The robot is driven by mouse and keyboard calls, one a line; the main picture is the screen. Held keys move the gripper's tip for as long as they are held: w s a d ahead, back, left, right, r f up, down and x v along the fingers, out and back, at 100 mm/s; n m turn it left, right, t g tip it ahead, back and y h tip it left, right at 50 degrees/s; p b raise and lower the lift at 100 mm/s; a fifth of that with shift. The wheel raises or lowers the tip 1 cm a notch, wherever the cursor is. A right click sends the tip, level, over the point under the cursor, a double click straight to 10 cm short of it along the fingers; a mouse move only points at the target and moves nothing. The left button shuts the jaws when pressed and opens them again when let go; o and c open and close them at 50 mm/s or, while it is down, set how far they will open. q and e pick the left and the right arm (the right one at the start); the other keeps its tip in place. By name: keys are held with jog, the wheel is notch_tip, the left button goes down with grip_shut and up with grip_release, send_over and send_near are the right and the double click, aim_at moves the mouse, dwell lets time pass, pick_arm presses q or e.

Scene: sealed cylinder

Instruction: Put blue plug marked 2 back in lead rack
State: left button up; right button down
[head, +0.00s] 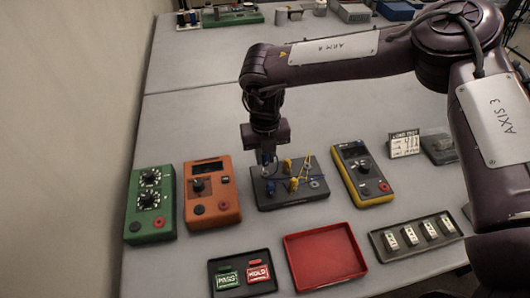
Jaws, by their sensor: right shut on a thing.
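My right gripper (266,158) points down at the left rear part of a dark board (290,200). It is shut on a blue plug (267,160), which is mostly hidden by the fingers. The number on the plug is too small to read. I cannot tell whether the plug is seated in the board or just above it. Yellow plugs (294,183) stand on the board, with thin blue and yellow leads across it. No thing in view is clearly labelled as the lead rack. My left gripper is not in view.
A green box (151,205) and an orange meter (212,194) stand left of the board, a yellow-edged meter (362,173) right of it. In front are a tag tray (242,288), an empty red tray (325,257) and a tray of white pieces (416,237). More equipment stands at the back.

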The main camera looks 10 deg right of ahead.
aim_at(265, 162)
jog(key=shift+f+b, duration=1.1)
jog(key=shift+f, duration=0.7)
jog(key=shift+r+p, duration=0.1)
jog(key=shift+p, duration=0.25)
dwell(0.5)
jog(key=shift+f, duration=0.25)
jog(key=c, duration=1.2)
grip_release()
jog(key=shift+r, duration=0.1)
jog(key=shift+r+b, duration=0.35)
jog(key=shift+b, duration=0.05)
notch_tip(265, 162, up, 6)
jog(key=shift+r+b, duration=0.15)
jog(key=shift+b, duration=0.7)
jog(key=shift+r, duration=0.3)
